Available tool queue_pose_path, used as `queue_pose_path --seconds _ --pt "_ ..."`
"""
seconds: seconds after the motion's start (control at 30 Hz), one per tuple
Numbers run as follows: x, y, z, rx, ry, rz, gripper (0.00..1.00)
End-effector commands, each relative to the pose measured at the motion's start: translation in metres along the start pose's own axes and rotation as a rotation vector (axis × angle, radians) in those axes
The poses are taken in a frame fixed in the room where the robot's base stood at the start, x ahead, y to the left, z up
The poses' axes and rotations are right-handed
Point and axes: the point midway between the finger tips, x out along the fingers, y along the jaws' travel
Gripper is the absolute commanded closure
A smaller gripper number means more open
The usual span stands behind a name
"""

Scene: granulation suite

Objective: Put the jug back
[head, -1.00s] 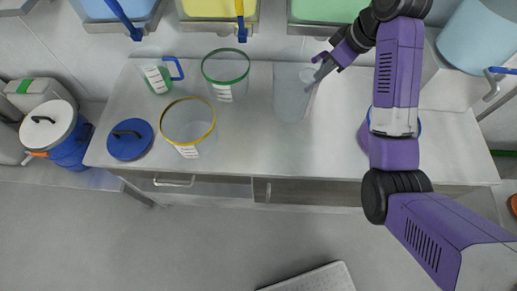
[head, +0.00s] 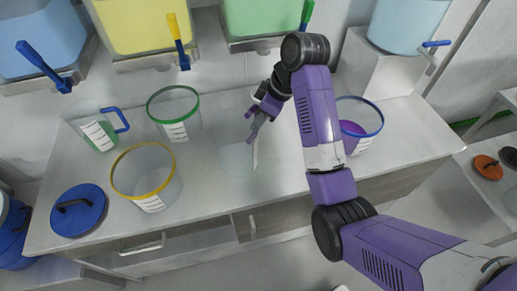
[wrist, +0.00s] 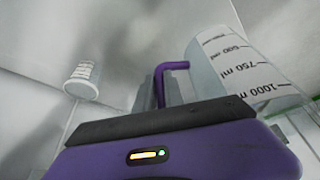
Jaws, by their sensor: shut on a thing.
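A clear jug with a printed ml scale (wrist: 245,70) and a purple handle (wrist: 172,66) is in front of my gripper in the wrist view. In the head view my gripper (head: 256,128) is over the middle of the bench, shut on this jug. The jug's see-through body (head: 238,152) is faint there, and its pale scale strip shows below the fingers. I cannot tell whether its base touches the bench. A second clear jug with a blue handle (head: 98,134) stands at the back left of the bench.
The bench (head: 215,205) carries green-rimmed (head: 175,117), yellow-rimmed (head: 146,180) and blue-rimmed (head: 362,118) clear containers and a blue lid (head: 79,210). A purple round thing (head: 352,137) shows at the blue-rimmed one. Coloured bins with tap levers (head: 178,42) line the back.

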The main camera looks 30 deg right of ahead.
Motion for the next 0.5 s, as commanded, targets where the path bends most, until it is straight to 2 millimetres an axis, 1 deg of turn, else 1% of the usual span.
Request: queue_pose_path --seconds 0.03,0.07,0.2,0.37,0.5 --pt "0.017 -0.001 0.006 -0.001 0.0 -0.002 1.0" --pt "0.017 -0.001 0.007 0.001 -0.002 -0.004 1.0" --pt "0.035 -0.001 0.015 0.001 -0.001 -0.002 1.0" --pt "0.046 0.0 0.019 0.0 0.0 -0.002 1.0" --pt "0.063 -0.001 0.027 0.001 -0.002 -0.003 1.0"
